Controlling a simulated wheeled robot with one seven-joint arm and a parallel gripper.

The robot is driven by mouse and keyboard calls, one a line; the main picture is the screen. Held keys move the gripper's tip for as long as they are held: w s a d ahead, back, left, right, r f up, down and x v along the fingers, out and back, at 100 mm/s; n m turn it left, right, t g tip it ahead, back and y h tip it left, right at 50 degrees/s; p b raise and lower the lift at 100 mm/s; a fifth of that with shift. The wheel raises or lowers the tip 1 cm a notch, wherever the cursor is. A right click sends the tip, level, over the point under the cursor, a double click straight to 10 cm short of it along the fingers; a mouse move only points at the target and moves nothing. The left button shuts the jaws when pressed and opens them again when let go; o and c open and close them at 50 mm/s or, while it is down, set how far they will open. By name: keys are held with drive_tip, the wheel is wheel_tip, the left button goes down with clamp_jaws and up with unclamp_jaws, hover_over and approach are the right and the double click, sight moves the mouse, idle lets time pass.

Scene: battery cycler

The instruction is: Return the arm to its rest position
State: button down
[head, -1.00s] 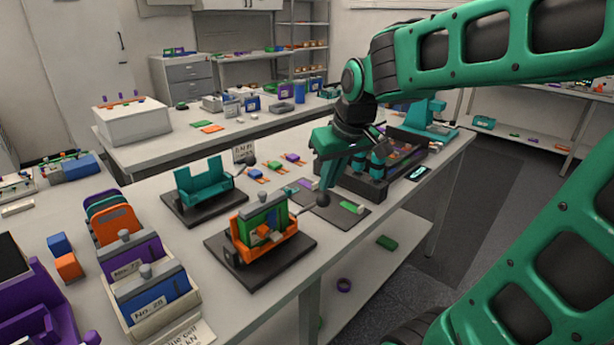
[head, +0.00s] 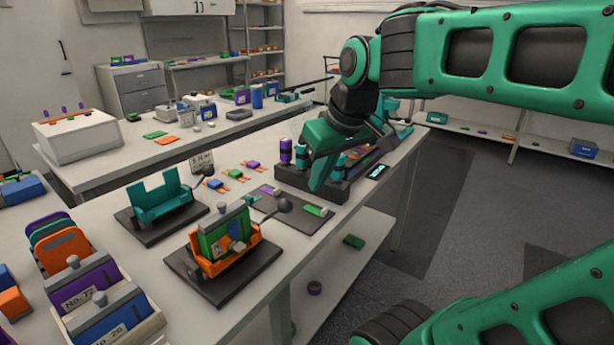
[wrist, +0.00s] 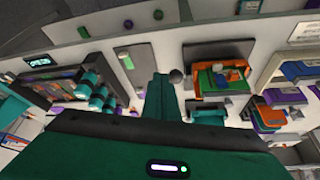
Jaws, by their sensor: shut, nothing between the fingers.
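My gripper (head: 322,172) hangs over the bench beside the dark battery tray (head: 340,192), its fingers together and pointing down. In the wrist view my gripper (wrist: 160,92) shows closed fingers with nothing between them. The tray holds several cylinders, purple and teal among them, and it also shows at the left of the wrist view (wrist: 62,72). My green arm reaches in from the right of the head view. How far the fingertips are above the bench is hard to tell.
An orange-and-green fixture (head: 225,245) stands near the front edge, with a teal fixture (head: 160,200) behind it. A dark mat (head: 283,214) lies close to my gripper. A crate of labelled blocks (head: 150,325) stands at lower left. The floor at right is clear.

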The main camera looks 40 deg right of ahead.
drive_tip(key=s+d+f+m+g, duration=0.2)
drive_tip(key=s+f+m+g, duration=0.2)
drive_tip(key=s+f, duration=0.8)
drive_tip(key=shift+s+d+f+m+g, duration=0.2)
drive_tip(key=shift+s+d+m+g, duration=0.3)
drive_tip(key=shift+m, duration=0.5)
drive_tip(key=shift+a, duration=0.1)
